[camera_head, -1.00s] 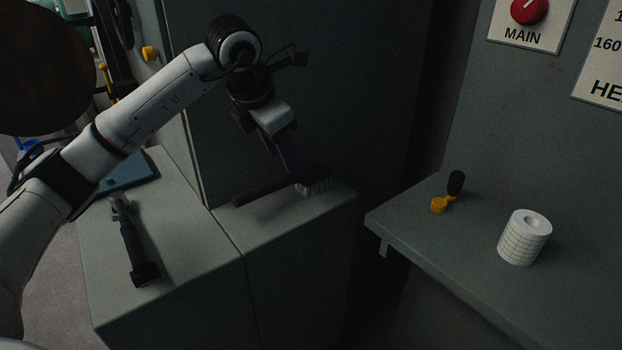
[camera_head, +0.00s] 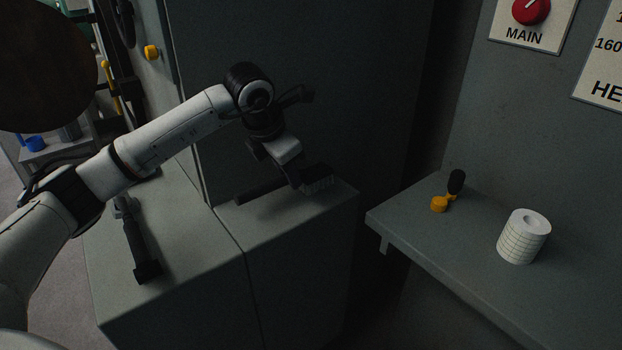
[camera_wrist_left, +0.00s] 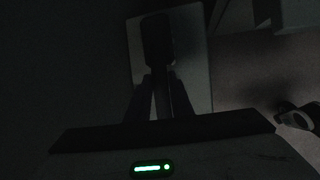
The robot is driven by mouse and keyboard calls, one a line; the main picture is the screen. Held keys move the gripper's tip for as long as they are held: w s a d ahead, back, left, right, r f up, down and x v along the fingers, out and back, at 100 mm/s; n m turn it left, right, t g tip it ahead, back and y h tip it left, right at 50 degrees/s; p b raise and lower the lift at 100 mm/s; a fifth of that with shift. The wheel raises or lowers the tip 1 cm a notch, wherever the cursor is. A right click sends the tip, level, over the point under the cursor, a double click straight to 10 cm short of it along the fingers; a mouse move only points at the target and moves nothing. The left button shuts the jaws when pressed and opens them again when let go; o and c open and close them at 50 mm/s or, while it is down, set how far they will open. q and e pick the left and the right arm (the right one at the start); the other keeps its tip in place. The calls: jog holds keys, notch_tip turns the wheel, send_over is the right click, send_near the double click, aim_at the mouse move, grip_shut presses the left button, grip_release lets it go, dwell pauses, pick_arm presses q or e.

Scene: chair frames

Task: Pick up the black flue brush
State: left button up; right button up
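The black flue brush lies on the grey cabinet top in the head view, its dark handle (camera_head: 260,190) pointing left and its bristle head (camera_head: 320,182) at the right. My left gripper (camera_head: 297,186) is down over the brush, near where handle and head meet. In the left wrist view its two dark fingers (camera_wrist_left: 162,100) stand apart on either side of the dark handle, with the brush's dark block-like end (camera_wrist_left: 157,40) beyond them. The picture is dim, so contact with the handle is unclear. My right gripper is out of view.
Another dark tool (camera_head: 137,240) lies on the cabinet top (camera_head: 190,290) at the left. A shelf (camera_head: 440,240) at the right holds a yellow-and-black item (camera_head: 447,194) and a white ribbed cylinder (camera_head: 523,237). A tall dark panel (camera_head: 300,60) rises behind the brush.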

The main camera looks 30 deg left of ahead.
pick_arm(q)
jog(key=c, duration=0.3)
grip_shut()
jog(key=shift+r, duration=0.1)
jog(key=shift+r, duration=0.15)
notch_tip(320, 180, up, 10)
jog(key=shift+o, duration=1.4)
grip_release()
jog(key=shift+f, duration=0.2)
jog(key=c, duration=0.3)
jog(key=shift+d, duration=0.1)
jog(key=shift+c, duration=0.3)
